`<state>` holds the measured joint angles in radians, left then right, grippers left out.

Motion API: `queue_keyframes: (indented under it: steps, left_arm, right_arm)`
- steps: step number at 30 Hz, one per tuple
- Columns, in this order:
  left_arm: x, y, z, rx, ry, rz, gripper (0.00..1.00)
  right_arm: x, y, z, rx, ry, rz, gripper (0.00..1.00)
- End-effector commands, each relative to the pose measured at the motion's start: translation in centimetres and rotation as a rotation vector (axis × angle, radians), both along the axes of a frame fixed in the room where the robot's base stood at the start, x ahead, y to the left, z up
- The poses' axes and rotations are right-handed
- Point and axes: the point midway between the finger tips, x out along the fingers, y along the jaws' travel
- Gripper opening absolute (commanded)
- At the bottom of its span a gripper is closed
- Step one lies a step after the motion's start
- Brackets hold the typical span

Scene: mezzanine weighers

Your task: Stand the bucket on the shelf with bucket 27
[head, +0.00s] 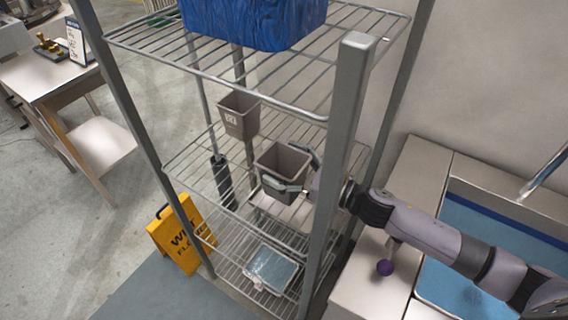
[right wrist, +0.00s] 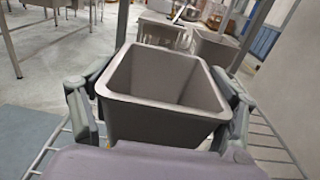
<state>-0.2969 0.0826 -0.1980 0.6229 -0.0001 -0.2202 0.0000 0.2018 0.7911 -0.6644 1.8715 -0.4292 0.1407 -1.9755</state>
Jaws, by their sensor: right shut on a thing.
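A grey-brown, open-topped bucket (head: 283,167) is in my right gripper (head: 290,185), whose fingers close on its sides. In the right wrist view the bucket (right wrist: 165,115) looks empty and roughly upright between the two fingers of the gripper (right wrist: 163,108). Another bucket of the same kind (head: 239,117), with a pale number label too small to read surely, stands on the middle wire shelf (head: 190,157) farther back. The held bucket is over the front part of this shelf, apart from the labelled one. I cannot tell whether its base touches the wires. My left gripper is not in view.
A rack post (head: 345,110) stands close to my right gripper. A blue bin (head: 252,22) sits on the shelf above. A clear-lidded tray (head: 270,268) lies on the lower shelf. A yellow wet-floor sign (head: 180,235) stands left of the rack. A counter with a blue basin (head: 455,275) is at right.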

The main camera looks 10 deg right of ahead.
Motion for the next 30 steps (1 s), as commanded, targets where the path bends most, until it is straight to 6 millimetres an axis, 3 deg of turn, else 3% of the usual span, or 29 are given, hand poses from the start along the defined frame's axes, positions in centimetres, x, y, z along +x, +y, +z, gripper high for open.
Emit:
queue_keyframes:
  steps: [2,3,11,23,30]
  left_arm:
    - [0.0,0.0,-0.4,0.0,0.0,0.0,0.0]
    - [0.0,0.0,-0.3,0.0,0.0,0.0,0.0]
    - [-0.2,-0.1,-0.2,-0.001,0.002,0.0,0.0]
    - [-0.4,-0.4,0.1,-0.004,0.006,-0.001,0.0]
    - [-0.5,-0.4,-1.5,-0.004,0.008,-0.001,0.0]
  right_arm:
    - [0.0,0.0,-0.2,0.001,-0.003,0.001,0.3]
    - [0.0,0.0,-0.2,-0.001,-0.001,0.0,0.83]
    - [0.0,0.0,-0.2,0.0,0.0,0.0,1.0]
    - [0.0,0.0,0.2,0.0,0.0,0.0,1.0]
    - [-2.5,-2.5,-0.5,-0.005,0.002,0.0,1.0]
